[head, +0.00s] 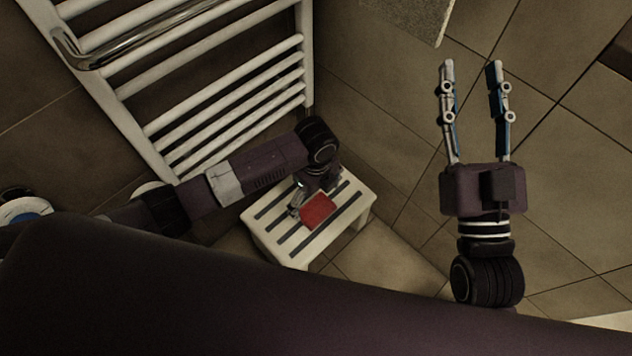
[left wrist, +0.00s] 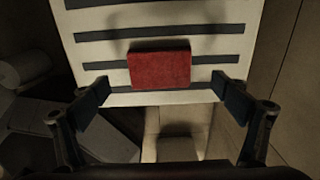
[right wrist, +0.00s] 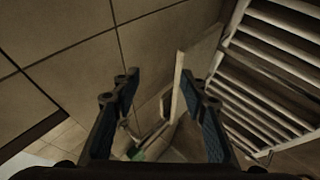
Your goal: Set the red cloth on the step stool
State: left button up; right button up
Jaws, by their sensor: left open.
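The red cloth (head: 317,211) is a small folded block on top of the white step stool (head: 352,218) with dark grip strips. In the left wrist view the red cloth (left wrist: 160,66) lies near the stool's edge, between and beyond my open fingers. My left gripper (head: 294,212) is open beside the cloth, low over the stool; its fingers also show in the left wrist view (left wrist: 163,92), apart from the cloth. My right gripper (head: 470,68) is open and empty, held out over the tiled floor, far from the stool.
A white towel rail (head: 225,110) stands along the wall behind my left arm, close to the stool. A pale mat or slab edge (head: 425,18) shows at the top. Tiled floor (head: 385,255) is clear to the right of the stool.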

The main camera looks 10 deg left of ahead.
pick_arm(q)
notch_tip(320, 180, up, 4)
jog(key=shift+f+p, duration=0.2)
jog(key=shift+p, duration=0.45)
jog(key=d+r+n+t+h+p, duration=0.1)
jog(key=d+r+n+t+h, duration=0.2)
jog(key=d, duration=0.4)
notch_tip(320, 180, up, 24)
jog(key=n+t, duration=1.2)
jog(key=n, duration=0.7)
send_over(316, 207)
jog(key=a, duration=0.5)
jog(key=shift+w+d, duration=0.1)
jog(key=shift+w, duration=0.1)
pick_arm(e)
notch_tip(316, 207, down, 15)
jog(key=d+g+h, duration=0.1)
jog(key=g+h, duration=0.1)
jog(key=g, duration=0.5)
jog(key=shift+w+d+r+h, duration=0.2)
jog(key=shift+w+d+h, duration=0.1)
jog(key=shift+d+h, duration=0.1)
pick_arm(q)
jog(key=shift+f, duration=0.1)
jog(key=shift+c, duration=0.6)
pick_arm(e)
jog(key=shift+c, duration=0.5)
